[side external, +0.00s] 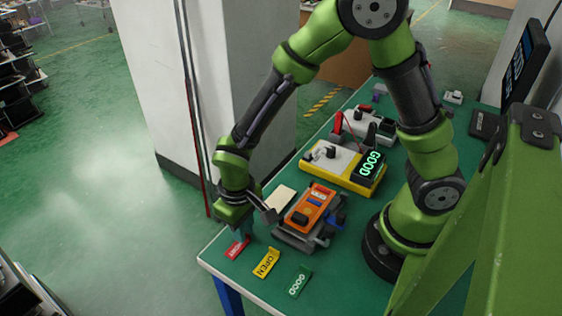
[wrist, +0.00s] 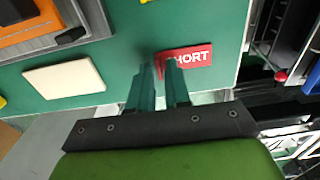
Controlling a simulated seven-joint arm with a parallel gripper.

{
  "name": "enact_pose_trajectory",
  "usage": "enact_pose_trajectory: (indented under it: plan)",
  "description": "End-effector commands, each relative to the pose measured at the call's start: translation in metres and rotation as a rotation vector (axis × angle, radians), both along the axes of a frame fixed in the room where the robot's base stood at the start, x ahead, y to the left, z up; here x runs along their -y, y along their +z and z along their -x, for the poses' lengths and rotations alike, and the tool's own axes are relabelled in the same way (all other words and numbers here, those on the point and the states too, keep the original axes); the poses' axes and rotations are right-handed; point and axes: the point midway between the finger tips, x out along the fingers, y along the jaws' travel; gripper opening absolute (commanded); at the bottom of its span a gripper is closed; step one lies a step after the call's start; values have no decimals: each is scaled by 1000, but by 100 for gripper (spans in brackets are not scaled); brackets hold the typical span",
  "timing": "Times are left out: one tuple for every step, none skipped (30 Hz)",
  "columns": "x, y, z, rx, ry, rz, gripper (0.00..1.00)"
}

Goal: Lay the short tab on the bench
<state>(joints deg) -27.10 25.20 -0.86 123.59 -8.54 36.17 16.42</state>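The red SHORT tab (side external: 237,248) appears to lie on the green bench (side external: 232,272) near its left corner. In the wrist view the tab (wrist: 198,56) shows its white lettering, with its left end partly hidden by a finger. My gripper (side external: 243,234) points down just above the tab. In the wrist view the two teal fingers of my gripper (wrist: 160,66) stand a small gap apart, with the tab's left end showing at their tips. I see nothing clamped between them; whether they touch the tab is unclear.
A yellow OPEN tab (side external: 266,263) and a green GOOD tab (side external: 299,281) lie to the right. An orange lever fixture (side external: 312,208) and a cream plate (side external: 280,198) sit behind. A yellow tester (side external: 342,166) reads GOOD. The bench edge is close to my gripper.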

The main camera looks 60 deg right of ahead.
Motion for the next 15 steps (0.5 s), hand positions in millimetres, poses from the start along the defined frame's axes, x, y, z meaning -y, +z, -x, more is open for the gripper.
enact_pose_trajectory:
  plan:
    - [0,0,0,0,0,0,26]
    - [0,0,0,0,0,0,28]
    - [0,0,0,0,0,0,28]
    - [0,0,0,0,0,0,28]
    - [0,0,0,0,0,0,28]
    - [0,0,0,0,0,0,28]
    - [0,0,0,0,0,0,28]
    - [0,0,0,0,0,0,28]
    - [0,1,0,0,0,0,28]
    - [0,1,0,1,0,0,28]
    - [0,2,0,1,0,0,28]
    - [0,5,0,2,1,-1,28]
    - [0,8,-1,4,1,-1,28]
    - [0,11,-1,4,2,-2,28]
    - [-1,17,-1,5,1,-2,28]
